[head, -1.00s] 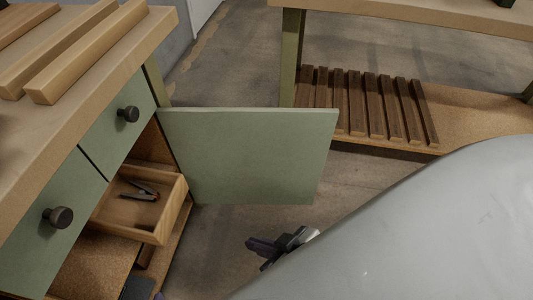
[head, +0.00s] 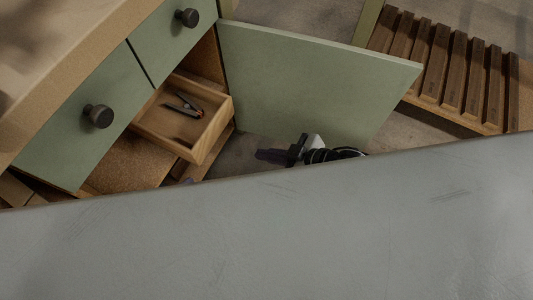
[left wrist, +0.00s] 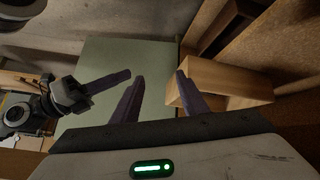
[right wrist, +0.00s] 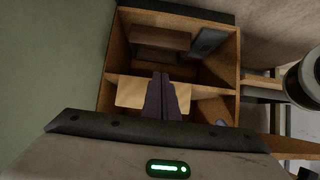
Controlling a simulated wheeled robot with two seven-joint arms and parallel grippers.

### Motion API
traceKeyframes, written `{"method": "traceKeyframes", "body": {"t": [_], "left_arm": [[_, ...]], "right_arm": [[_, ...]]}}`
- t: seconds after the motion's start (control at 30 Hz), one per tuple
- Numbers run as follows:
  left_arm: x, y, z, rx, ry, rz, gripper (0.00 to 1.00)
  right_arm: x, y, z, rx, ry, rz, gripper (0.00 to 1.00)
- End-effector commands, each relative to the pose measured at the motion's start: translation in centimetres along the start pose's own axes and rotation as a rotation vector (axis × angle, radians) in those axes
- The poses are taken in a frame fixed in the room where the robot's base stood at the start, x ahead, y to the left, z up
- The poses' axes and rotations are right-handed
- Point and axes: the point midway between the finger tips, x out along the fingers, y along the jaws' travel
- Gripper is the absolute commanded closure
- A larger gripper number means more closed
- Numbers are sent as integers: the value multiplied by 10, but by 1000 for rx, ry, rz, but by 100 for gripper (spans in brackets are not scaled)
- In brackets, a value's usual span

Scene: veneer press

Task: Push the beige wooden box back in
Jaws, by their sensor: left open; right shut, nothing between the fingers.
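The beige wooden box (head: 216,134) is an open-topped tray sticking out of the green cabinet, below its drawers. A dark clamp-like tool (head: 183,104) lies in it. My right gripper (head: 262,156) is shut and empty, in front of the box and apart from it in the head view. In the right wrist view its shut fingers (right wrist: 160,78) point at the cabinet's inside and overlap a light wooden face (right wrist: 132,92). My left gripper (left wrist: 160,76) is open and empty; the box (left wrist: 228,78) shows beyond its right finger, and I cannot tell if they touch.
The open green door (head: 320,80) stands right of the box, behind my right gripper. Green drawers with dark knobs (head: 98,116) are above left. A low slatted rack (head: 445,65) stands at right. My grey body part covers the lower head view.

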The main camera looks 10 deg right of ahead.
Motion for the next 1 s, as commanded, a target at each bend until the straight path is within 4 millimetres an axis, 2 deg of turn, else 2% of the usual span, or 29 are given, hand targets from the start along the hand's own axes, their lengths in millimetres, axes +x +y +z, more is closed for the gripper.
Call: {"method": "traceKeyframes", "body": {"t": [0.17,0.53,0.7,1.0], "left_arm": [[6,2,3,9,-13,12,60],[14,11,2,35,-42,58,60],[13,15,-3,28,-21,70,60],[12,16,-5,26,-16,73,60]], "right_arm": [[12,2,-5,-3,1,0,100],[49,2,-30,-4,2,0,100],[56,2,-36,-4,-1,0,100],[57,2,-38,-3,-1,0,100]]}}
